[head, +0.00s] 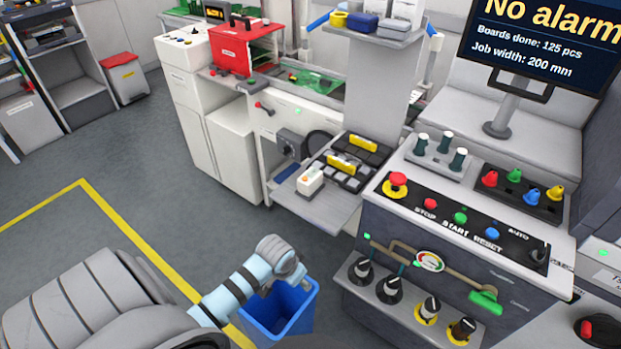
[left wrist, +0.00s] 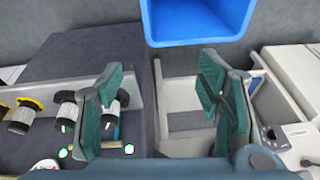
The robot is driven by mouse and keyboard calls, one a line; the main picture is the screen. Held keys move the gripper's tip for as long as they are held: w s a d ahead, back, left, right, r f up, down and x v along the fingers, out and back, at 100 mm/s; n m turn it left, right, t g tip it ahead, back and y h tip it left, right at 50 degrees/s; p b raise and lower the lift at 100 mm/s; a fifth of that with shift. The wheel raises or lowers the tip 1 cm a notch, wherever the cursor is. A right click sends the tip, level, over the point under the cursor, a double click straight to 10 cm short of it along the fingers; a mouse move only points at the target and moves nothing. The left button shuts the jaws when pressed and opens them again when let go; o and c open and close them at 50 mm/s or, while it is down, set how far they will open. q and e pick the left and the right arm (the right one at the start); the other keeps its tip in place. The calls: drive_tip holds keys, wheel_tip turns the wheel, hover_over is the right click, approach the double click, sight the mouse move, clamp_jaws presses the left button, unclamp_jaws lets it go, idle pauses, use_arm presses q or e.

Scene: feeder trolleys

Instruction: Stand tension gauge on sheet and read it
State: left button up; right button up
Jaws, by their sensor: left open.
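My left gripper (left wrist: 168,100) is open and empty in the left wrist view, its two dark green fingers well apart. In the head view my left arm reaches in from the lower left, and its wrist is over the blue bin; the fingers are not clear there. A round dial with a coloured scale (head: 429,261) is on the front of the grey console; part of it shows at the lower edge of the left wrist view (left wrist: 46,165). I cannot tell whether it is the tension gauge. I cannot make out the sheet. My right gripper is out of view.
The blue bin (head: 262,322) stands on the floor below my left wrist. The console ledge (head: 341,284) holds several black and yellow nozzles. A pull-out tray (head: 307,211) bears a white box (head: 310,180) and dark trays. Grey floor is free at the left.

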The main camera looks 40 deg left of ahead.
use_arm(q)
drive_tip(key=w+a+r, duration=0.3)
drive_tip(key=w+r, duration=0.3)
drive_tip(key=r, duration=0.2)
drive_tip(key=w+a+r, duration=0.3)
drive_tip(key=w+r, duration=0.3)
drive_tip(key=r, duration=0.2)
drive_tip(key=t, duration=0.1)
approach(310, 175)
drive_tip(key=shift+n+h, duration=0.3)
drive_tip(key=x, duration=0.3)
drive_tip(key=b+x, duration=0.1)
drive_tip(key=x, duration=0.6)
drive_tip(key=shift+a+f+b, duration=0.15)
drive_tip(key=shift+a+b, duration=0.1)
drive_tip(key=shift+b, duration=0.15)
clamp_jaws()
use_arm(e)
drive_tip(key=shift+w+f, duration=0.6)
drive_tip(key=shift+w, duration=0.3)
